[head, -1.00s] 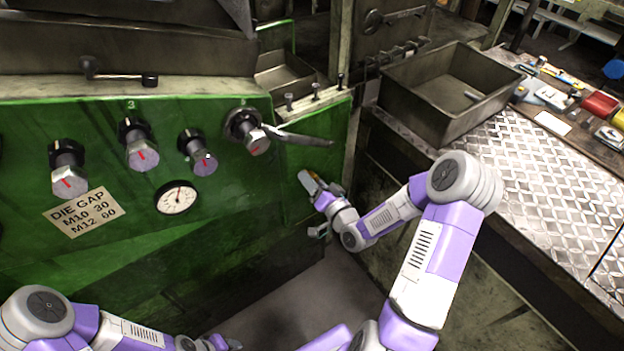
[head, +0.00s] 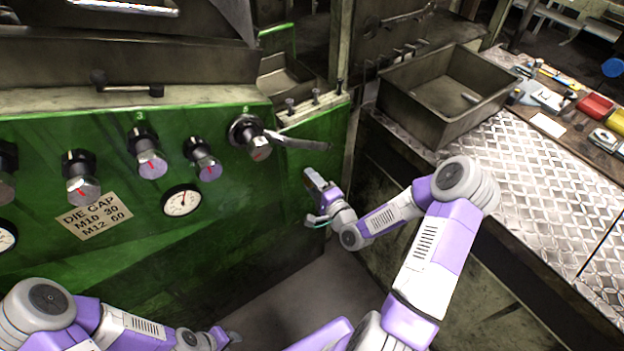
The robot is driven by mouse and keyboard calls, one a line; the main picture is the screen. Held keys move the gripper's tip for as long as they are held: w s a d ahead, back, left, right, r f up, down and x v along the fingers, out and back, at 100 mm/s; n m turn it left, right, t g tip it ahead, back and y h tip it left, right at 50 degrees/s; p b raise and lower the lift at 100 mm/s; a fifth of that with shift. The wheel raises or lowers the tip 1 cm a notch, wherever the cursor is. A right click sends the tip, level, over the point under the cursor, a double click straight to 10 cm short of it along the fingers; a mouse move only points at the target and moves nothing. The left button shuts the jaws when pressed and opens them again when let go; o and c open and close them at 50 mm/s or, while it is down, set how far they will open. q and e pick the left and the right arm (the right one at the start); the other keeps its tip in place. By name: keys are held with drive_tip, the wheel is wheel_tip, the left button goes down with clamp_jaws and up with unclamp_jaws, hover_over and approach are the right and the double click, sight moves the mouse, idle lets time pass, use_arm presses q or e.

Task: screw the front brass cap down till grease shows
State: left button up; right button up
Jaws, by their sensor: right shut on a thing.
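My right gripper (head: 316,181) is at the right end of the green machine front (head: 270,190), below the lever. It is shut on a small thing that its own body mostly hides. I take this to be the front brass cap, since a brass-coloured patch showed there earlier; no brass surface is clear now. No grease can be made out. My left gripper (head: 228,336) is low at the bottom of the view, apart from the machine, small and dark; its jaws cannot be read.
Several black-and-silver knobs (head: 151,160), a dial gauge (head: 182,200) and a grey lever (head: 298,143) stick out of the green front. An empty-looking metal bin (head: 450,95) stands at the right on a tread-plate bench (head: 545,190). The floor below my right gripper is clear.

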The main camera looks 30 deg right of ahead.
drive_tip(key=shift+a+f+m, duration=0.1)
drive_tip(key=shift+a+m, duration=0.1)
drive_tip(key=shift+m, duration=0.3)
drive_tip(key=o, duration=1.1)
drive_tip(key=shift+c, duration=0.2)
drive_tip(key=shift+s+d, duration=0.1)
drive_tip(key=shift+s, duration=0.05)
drive_tip(key=s+p, duration=0.1)
drive_tip(key=s, duration=0.6)
drive_tip(key=shift+s+d, duration=0.15)
drive_tip(key=shift+d, duration=0.1)
drive_tip(key=shift+a, duration=0.1)
